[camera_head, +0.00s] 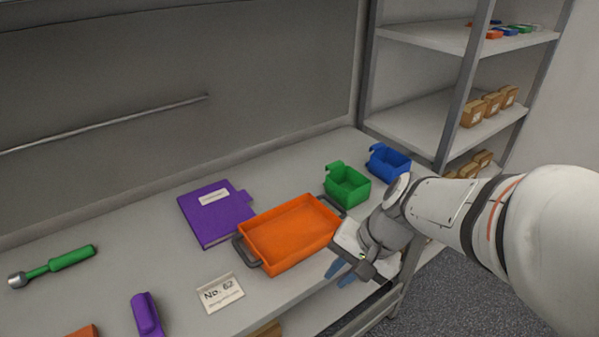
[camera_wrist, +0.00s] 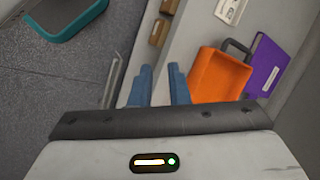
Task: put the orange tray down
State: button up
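The orange tray (camera_head: 290,234) is a shallow rectangular tray with a dark handle at each end. It sits flat on the grey bench (camera_head: 183,277), near its front edge. In the wrist view the orange tray (camera_wrist: 217,75) lies to the right of my fingers, and one dark handle shows. My gripper (camera_head: 343,284) has blue fingers and hangs in front of the tray, at the bench's front edge. In the wrist view my gripper (camera_wrist: 158,88) has its two fingertips apart with a narrow gap and nothing between them. The fingers appear clear of the tray and its handles.
A purple binder (camera_head: 216,213) lies behind the tray, with a green bin (camera_head: 347,186) and a blue bin (camera_head: 388,163) to the right. A label card (camera_head: 220,293), a purple object (camera_head: 146,315) and a green-handled tool (camera_head: 70,258) lie left. A shelf rack (camera_head: 440,113) stands at right.

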jog(key=w+a+m+t+y+p, duration=0.1)
jog(key=w+a+m+y, duration=0.2)
jog(key=w+m+y, duration=0.3)
jog(key=m+t+h+p, duration=0.25)
jog(key=m+t, duration=0.65)
jog(key=m, duration=0.9)
send_near(330, 211)
jog(key=shift+w+a+h, duration=0.35)
jog(key=shift+w+a, duration=0.2)
jog(key=shift+a, duration=0.1)
jog(key=shift+p+x, duration=0.95)
jog(key=shift+x, duration=2.95)
jog(key=shift+d+f, duration=0.1)
jog(key=shift+d, duration=0.05)
grip_shut()
